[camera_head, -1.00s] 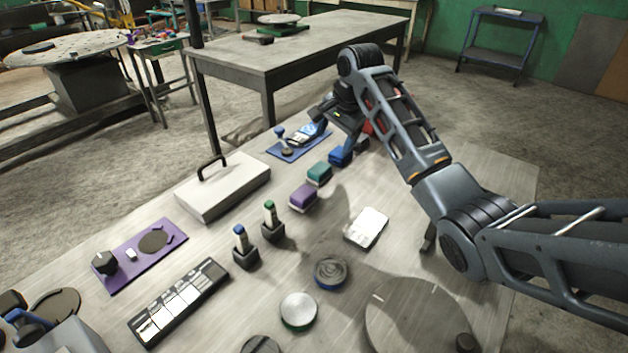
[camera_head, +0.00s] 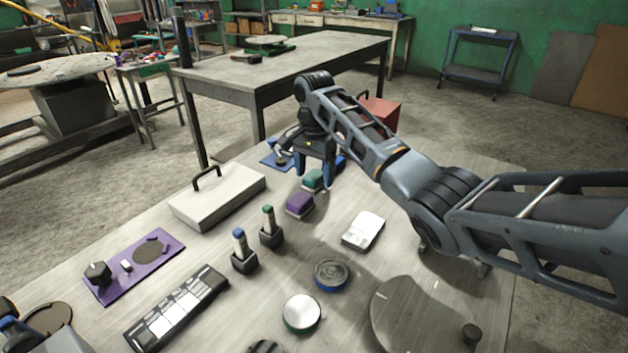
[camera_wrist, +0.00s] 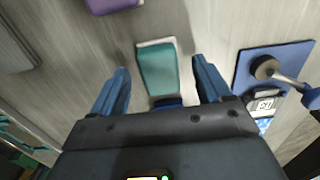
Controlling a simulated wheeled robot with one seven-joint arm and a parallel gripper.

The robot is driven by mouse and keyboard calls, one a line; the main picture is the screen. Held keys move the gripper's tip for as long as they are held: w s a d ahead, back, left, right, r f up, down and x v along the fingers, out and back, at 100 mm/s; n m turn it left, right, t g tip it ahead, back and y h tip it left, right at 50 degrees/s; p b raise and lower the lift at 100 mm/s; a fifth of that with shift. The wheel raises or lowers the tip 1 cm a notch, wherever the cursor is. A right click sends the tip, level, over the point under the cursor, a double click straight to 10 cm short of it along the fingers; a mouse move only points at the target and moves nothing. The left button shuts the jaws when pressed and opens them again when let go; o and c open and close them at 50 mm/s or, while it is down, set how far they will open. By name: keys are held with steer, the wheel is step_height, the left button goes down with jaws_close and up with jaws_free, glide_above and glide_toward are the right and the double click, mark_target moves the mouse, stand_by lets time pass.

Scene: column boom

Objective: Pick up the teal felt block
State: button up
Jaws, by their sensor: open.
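The teal felt block (camera_head: 312,180) lies on the table between a purple block (camera_head: 300,204) and a blue block (camera_head: 340,162). In the wrist view the teal block (camera_wrist: 158,72) has a pale base edge and sits between and beyond the two blue fingers of my gripper (camera_wrist: 160,82). My gripper (camera_head: 313,180) is open and empty, pointing down over the teal block in the head view. In the wrist view the blue block (camera_wrist: 168,102) is mostly hidden by the gripper body. The purple block (camera_wrist: 112,4) shows at the top edge.
A blue mat (camera_wrist: 262,72) with a knobbed tool lies right of the fingers in the wrist view. A pale handled case (camera_head: 217,196) stands to the left. Two marker-like items in black holders (camera_head: 270,238) stand nearer. A white box (camera_head: 364,231) lies to the right.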

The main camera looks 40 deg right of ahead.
steer(key=shift+f, duration=0.6)
steer(key=shift+c, duration=0.4)
steer(key=c, duration=1)
steer(key=shift+r, duration=0.1)
steer(key=shift+r, duration=0.5)
step_height(320, 180, up, 3)
steer(key=shift+f, duration=0.2)
steer(key=s+d+r+p, duration=0.6)
steer(key=s+d+r, duration=0.1)
steer(key=s+d, duration=0.1)
steer(key=shift+s, duration=0.25)
